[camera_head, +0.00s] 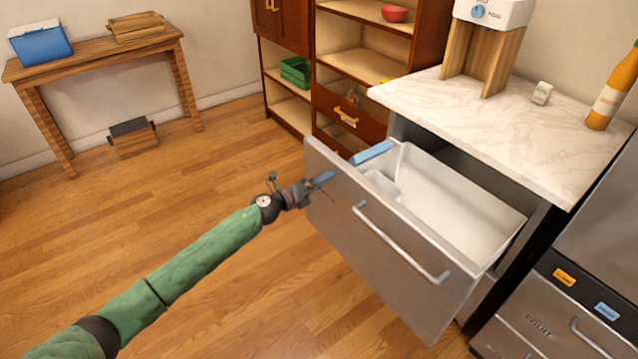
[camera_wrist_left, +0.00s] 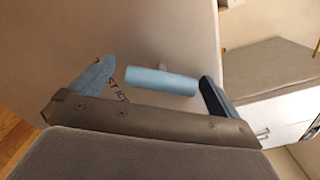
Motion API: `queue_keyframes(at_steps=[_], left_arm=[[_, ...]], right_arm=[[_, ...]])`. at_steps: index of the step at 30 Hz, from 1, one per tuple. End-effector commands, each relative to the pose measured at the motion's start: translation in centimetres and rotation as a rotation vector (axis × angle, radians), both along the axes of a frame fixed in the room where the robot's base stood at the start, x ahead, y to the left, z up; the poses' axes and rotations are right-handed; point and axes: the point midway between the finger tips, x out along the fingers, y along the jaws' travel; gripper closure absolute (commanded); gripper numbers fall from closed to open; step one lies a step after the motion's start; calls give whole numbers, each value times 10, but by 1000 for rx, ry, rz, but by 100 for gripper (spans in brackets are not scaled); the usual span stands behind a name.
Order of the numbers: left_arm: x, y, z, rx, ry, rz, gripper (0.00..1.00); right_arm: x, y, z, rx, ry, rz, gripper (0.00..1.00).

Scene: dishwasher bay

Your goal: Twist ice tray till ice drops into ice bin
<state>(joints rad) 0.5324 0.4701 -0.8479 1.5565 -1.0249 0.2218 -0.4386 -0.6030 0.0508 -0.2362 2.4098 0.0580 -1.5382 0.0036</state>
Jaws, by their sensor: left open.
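My left gripper (camera_head: 325,178) is at the left edge of the open drawer's steel front in the head view. Its jaws are apart in the left wrist view (camera_wrist_left: 153,80). A light blue rounded bar (camera_wrist_left: 162,81) lies between the fingers there, with space at its left; its right end is close to the right finger, contact unclear. Printed lettering ending in "ICE" shows beside the left finger. A light blue part (camera_head: 372,153) sits at the drawer's left rim; I cannot tell if it is the same piece. The white ice bin (camera_head: 455,205) fills the drawer. No ice is discernible. My right gripper is out of view.
The steel drawer front (camera_head: 385,245) with its bar handle stands out below a marble counter (camera_head: 500,110). A bottle (camera_head: 612,92) and a white dispenser (camera_head: 490,12) stand on the counter. Open wooden floor lies to the left.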

Motion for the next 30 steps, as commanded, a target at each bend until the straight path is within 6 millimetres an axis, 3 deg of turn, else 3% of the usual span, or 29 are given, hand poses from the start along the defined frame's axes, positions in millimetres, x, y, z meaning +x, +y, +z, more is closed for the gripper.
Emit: queue_keyframes(at_steps=[5,18,30], left_arm=[[-6,9,-1,1,0,1,0],[-41,56,-2,0,1,1,0],[-46,63,-1,0,1,1,0]], right_arm=[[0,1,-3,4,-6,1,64],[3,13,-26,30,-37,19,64],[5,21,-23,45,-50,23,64]])
